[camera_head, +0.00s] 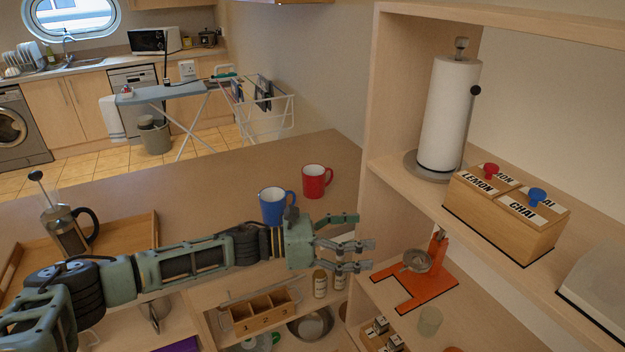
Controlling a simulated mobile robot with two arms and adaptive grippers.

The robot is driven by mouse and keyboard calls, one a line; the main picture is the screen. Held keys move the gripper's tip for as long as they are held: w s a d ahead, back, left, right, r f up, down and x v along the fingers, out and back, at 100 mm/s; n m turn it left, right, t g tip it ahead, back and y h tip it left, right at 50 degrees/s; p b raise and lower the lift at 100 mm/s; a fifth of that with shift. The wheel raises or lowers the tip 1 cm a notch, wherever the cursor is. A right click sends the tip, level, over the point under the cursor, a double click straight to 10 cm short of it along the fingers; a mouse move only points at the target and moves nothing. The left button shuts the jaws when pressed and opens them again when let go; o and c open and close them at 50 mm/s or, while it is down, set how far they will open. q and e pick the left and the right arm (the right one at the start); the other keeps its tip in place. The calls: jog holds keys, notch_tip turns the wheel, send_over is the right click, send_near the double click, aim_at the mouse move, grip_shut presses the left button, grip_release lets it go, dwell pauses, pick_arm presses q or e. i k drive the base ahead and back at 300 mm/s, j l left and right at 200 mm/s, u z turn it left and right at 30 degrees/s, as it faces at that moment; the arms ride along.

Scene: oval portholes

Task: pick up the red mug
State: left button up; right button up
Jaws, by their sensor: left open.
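The red mug (315,181) stands upright on the wooden counter, near its back right part, with its handle toward the right. A blue mug (273,205) stands to its left and nearer to me, its lower part partly hidden by my left arm. My left gripper (365,243) reaches in from the left, fingers pointing right, open and empty. In the picture it is below and to the right of the red mug, apart from it. My right gripper does not show.
A tray (148,232) with a French press (70,230) is at the left. A shelf unit at the right holds a paper towel roll (447,115), a tea box (505,215) and an orange stand (420,285). Counter behind the mugs is clear.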

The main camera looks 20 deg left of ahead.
aim_at(314, 174)
jog(key=i+j, duration=0.35)
jog(key=j, duration=0.15)
jog(key=i+j, duration=0.3)
jog(key=j, duration=0.2)
jog(key=i+j, duration=0.35)
jog(key=j, duration=0.1)
